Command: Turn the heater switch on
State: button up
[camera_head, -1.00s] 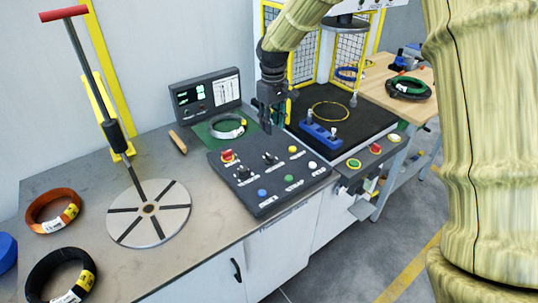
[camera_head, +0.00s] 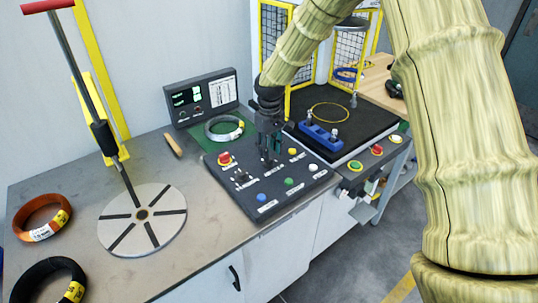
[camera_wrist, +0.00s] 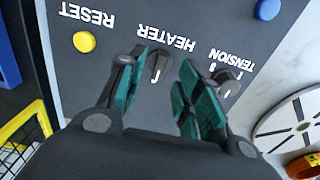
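The heater switch (camera_wrist: 158,64) is a small dark lever knob under an upside-down HEATER label in the wrist view. My gripper (camera_wrist: 160,78) is open, with one teal-padded finger on each side of the switch. The fingers look apart from the knob, though their exact height over the panel is hard to judge. In the head view my gripper (camera_head: 268,152) points down over the middle of the dark control panel (camera_head: 222,187) and largely hides the switch.
The tension switch (camera_wrist: 224,80) and yellow reset button (camera_wrist: 84,41) flank the heater switch. A red emergency button (camera_head: 224,158) and blue, green and white buttons share the panel. A wire coil (camera_head: 224,128) lies behind it. A blue fixture (camera_head: 320,136) stands to the right.

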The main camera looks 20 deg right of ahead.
jog(key=shift+f+p, duration=0.3)
jog(key=shift+f, duration=1.5)
grip_shut()
